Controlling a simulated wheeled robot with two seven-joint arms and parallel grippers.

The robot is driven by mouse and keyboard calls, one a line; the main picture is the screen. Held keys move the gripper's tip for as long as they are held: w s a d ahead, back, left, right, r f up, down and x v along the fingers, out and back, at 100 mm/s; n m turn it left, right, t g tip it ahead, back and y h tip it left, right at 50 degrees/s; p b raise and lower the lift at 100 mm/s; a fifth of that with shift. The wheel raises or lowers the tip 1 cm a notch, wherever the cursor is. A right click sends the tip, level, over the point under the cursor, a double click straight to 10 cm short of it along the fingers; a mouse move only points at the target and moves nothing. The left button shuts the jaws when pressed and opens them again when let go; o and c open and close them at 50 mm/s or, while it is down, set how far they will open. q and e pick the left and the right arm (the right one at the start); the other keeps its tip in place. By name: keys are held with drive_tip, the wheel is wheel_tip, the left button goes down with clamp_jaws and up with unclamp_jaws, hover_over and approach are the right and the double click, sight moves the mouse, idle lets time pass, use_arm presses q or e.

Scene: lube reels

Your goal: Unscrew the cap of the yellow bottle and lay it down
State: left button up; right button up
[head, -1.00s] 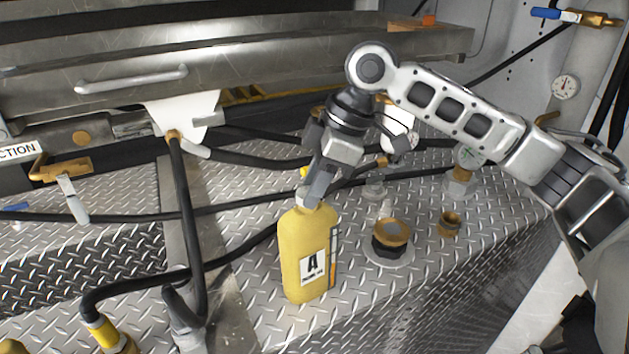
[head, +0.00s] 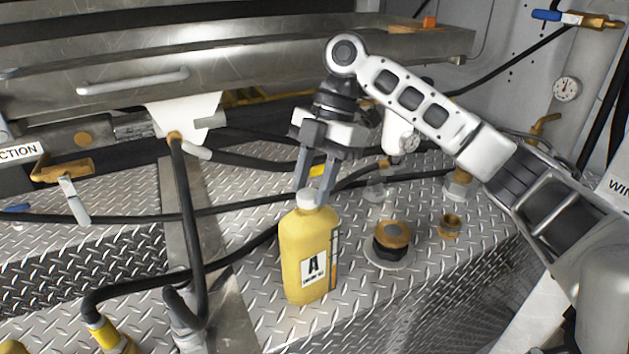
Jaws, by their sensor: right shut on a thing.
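The yellow bottle (head: 304,240) stands upright on the diamond-plate deck, with a label marked A on its front. Its pale cap (head: 307,199) sits at the bottle's neck. My right gripper (head: 314,196) points down from above, with one finger on each side of the cap, shut on it. I cannot tell whether the cap is still threaded on the neck. My left gripper is not in view.
Bare deck (head: 345,325) lies in front and to the right.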

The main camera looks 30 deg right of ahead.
drive_tip(key=shift+f, duration=0.1)
drive_tip(key=n+g, duration=0.1)
drive_tip(key=n, duration=0.1)
drive_tip(key=n+h, duration=0.1)
drive_tip(key=n, duration=0.2)
drive_tip(key=shift+w+a+f+g, duration=0.1)
drive_tip(key=shift+w+g, duration=0.05)
drive_tip(key=shift+g, duration=0.25)
drive_tip(key=n+h, duration=0.1)
drive_tip(key=n, duration=0.1)
drive_tip(key=n+g, duration=0.1)
drive_tip(key=n, duration=0.2)
drive_tip(key=shift+w+a+h, duration=0.15)
drive_tip(key=shift+a+h, duration=0.05)
drive_tip(key=shift+h, duration=0.2)
drive_tip(key=n+h, duration=0.1)
drive_tip(key=n, duration=0.1)
drive_tip(key=shift+a+n, duration=0.15)
drive_tip(key=shift+n, duration=0.15)
drive_tip(key=n+h, duration=0.1)
drive_tip(key=n, duration=0.2)
drive_tip(key=shift+a+f, duration=0.1)
drive_tip(key=shift+f, duration=0.05)
